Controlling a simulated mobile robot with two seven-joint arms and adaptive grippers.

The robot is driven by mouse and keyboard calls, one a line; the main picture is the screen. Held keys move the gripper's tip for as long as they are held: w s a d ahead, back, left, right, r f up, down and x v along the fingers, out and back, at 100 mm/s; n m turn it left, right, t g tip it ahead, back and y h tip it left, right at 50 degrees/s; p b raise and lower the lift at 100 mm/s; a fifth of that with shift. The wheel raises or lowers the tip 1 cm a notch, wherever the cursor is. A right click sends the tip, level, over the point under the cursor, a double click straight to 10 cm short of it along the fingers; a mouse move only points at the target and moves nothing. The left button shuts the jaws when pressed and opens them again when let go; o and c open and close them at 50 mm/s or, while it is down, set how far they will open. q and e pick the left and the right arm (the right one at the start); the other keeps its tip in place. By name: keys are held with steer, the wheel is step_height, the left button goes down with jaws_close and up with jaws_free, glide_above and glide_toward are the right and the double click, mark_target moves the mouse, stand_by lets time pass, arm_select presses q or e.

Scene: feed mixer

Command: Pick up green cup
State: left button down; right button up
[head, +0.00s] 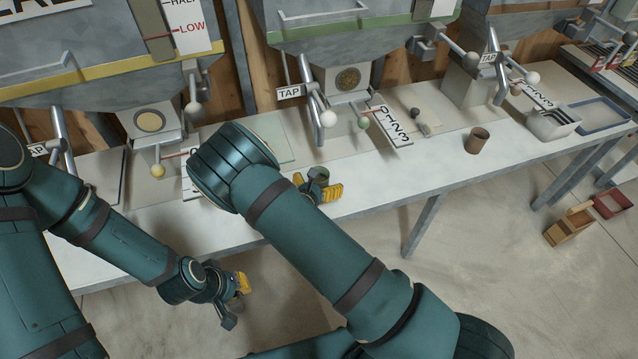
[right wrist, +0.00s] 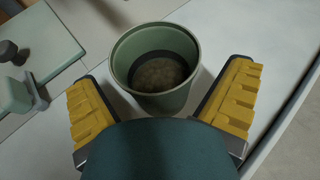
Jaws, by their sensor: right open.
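The green cup (right wrist: 153,72) stands upright in the right wrist view, with brownish grainy contents at its bottom.
A brown cup (head: 477,140) stands farther right on the long white table (head: 440,172). Hoppers with levers and tap signs overhang the back. A pale green plate (right wrist: 38,60) with a dark knob lies left of the cup. A wooden caddy (head: 569,226) is on the floor.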

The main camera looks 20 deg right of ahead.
steer(key=shift+w+d+f, duration=0.2)
steer(key=shift+w+d, duration=0.15)
steer(key=c, duration=1.3)
steer(key=shift+r, duration=0.1)
